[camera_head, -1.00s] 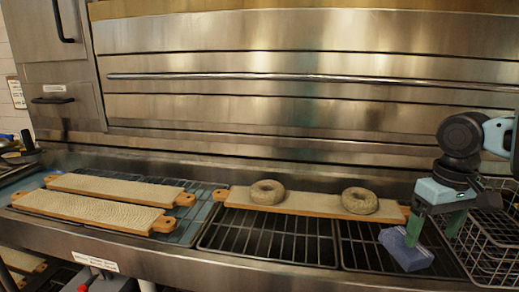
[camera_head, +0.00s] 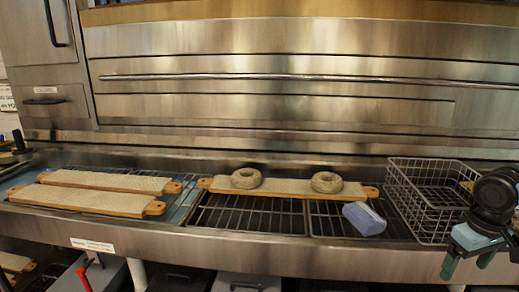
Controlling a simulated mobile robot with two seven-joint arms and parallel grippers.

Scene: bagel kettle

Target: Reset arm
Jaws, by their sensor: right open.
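My right gripper (camera_head: 466,262) is at the lower right, in front of the wire basket. Its jaws are open and empty, with the green fingers pointing down. A blue-grey block (camera_head: 364,219) lies on the dark rack, apart from the gripper. Two bagels, the left one (camera_head: 246,178) and the right one (camera_head: 326,182), sit on a long board (camera_head: 285,187) with wooden end tabs. My left gripper is not in the view.
A wire basket (camera_head: 425,215) stands at the right end of the counter. Two more boards, the rear one (camera_head: 110,181) and the front one (camera_head: 85,199), lie at the left. A steel oven front (camera_head: 270,110) rises behind.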

